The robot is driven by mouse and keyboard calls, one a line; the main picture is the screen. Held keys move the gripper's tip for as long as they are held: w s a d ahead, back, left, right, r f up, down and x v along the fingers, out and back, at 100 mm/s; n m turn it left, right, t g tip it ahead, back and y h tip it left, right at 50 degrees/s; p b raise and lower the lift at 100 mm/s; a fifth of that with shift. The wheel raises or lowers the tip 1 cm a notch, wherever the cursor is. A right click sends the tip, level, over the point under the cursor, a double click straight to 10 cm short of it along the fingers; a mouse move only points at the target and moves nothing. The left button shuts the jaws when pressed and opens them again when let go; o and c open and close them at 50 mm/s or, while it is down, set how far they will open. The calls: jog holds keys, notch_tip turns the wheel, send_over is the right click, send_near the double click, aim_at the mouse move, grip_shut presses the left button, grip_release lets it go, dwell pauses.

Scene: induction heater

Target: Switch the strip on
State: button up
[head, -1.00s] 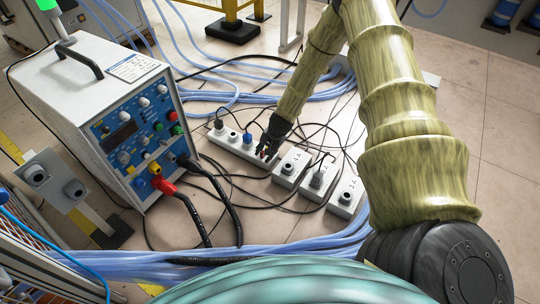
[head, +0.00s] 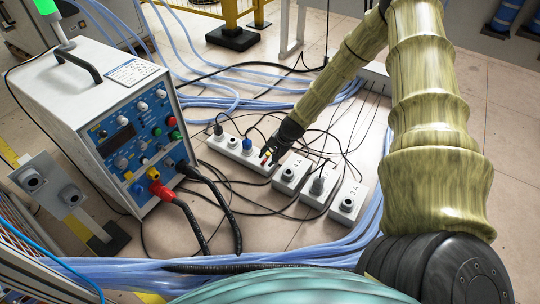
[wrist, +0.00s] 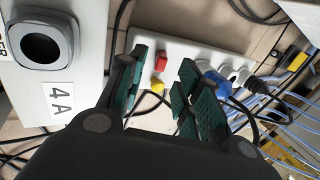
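The white power strip (head: 238,156) lies on the floor with a black plug and a blue plug (head: 247,145) in it. It also shows in the wrist view (wrist: 186,50). Its red switch (wrist: 160,61) is at the end nearest my gripper, with a small yellow part (wrist: 157,85) by it. The switch's on or off state cannot be told. My gripper (head: 267,156) is at that end of the strip. In the wrist view my gripper (wrist: 164,66) is open and empty, its fingers to either side of the switch; contact cannot be told.
A grey box marked 4A (wrist: 52,50) is close left of my gripper in the wrist view. More socket boxes (head: 318,190) lie to its right in the head view. The heater unit (head: 125,140) stands left. Black and blue cables cross the floor.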

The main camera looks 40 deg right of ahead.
jog(key=a+p+v, duration=0.1)
jog(key=p+v, duration=0.4)
jog(key=v, duration=0.3)
jog(key=s+a+r+n+g+h+p, duration=0.1)
jog(key=s+a+r+n+p, duration=0.4)
jog(key=s+a+r+p, duration=0.5)
jog(key=shift+s+a+r+g+p, duration=0.25)
jog(key=shift+s+r+g+p, duration=0.6)
jog(key=shift+p, duration=2.8)
jog(key=shift+s, duration=0.1)
